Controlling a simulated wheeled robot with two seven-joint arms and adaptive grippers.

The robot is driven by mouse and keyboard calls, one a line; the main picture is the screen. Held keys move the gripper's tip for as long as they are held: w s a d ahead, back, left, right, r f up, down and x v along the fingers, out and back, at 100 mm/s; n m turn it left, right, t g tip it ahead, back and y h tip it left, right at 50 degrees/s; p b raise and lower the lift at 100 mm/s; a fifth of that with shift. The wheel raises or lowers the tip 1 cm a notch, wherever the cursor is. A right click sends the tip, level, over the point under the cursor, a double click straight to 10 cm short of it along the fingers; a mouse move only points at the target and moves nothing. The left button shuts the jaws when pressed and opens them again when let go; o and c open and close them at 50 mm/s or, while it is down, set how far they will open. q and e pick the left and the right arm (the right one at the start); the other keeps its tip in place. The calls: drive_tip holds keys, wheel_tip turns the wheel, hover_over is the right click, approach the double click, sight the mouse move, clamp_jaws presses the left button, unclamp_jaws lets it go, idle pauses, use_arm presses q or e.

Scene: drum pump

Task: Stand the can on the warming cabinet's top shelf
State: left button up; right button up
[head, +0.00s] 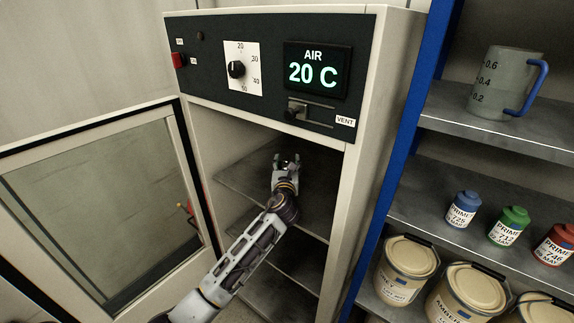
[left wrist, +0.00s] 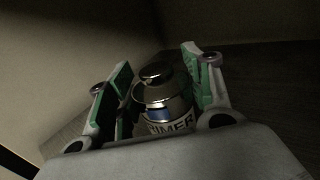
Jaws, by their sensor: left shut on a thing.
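The warming cabinet (head: 375,110) stands with its door swung open to the left. Its top shelf (head: 318,190) is a dark plate inside the opening. My left gripper (head: 287,160) reaches into the cabinet above this shelf. In the left wrist view, my left gripper (left wrist: 160,85) is shut on the can (left wrist: 165,98), a small can with a metallic cap and a "PRIMER" label with a blue patch. The can looks roughly upright between the fingers. Its bottom is hidden, so I cannot tell whether it touches the shelf. My right gripper is not in view.
The open glass door (head: 100,205) is at the left. Lower shelves (head: 285,290) lie below the arm. At the right, a blue-framed rack (head: 405,130) holds a measuring jug (head: 505,82), small primer cans (head: 508,226) and larger tubs (head: 408,268). The top shelf around the gripper looks clear.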

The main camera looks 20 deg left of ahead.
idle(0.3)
use_arm(q)
drive_tip(key=o, duration=1.2)
drive_tip(key=shift+f, duration=0.1)
drive_tip(key=shift+o, duration=0.2)
drive_tip(key=shift+s, duration=0.1)
drive_tip(key=shift+b+v, duration=0.35)
drive_tip(key=shift+v, duration=5.55)
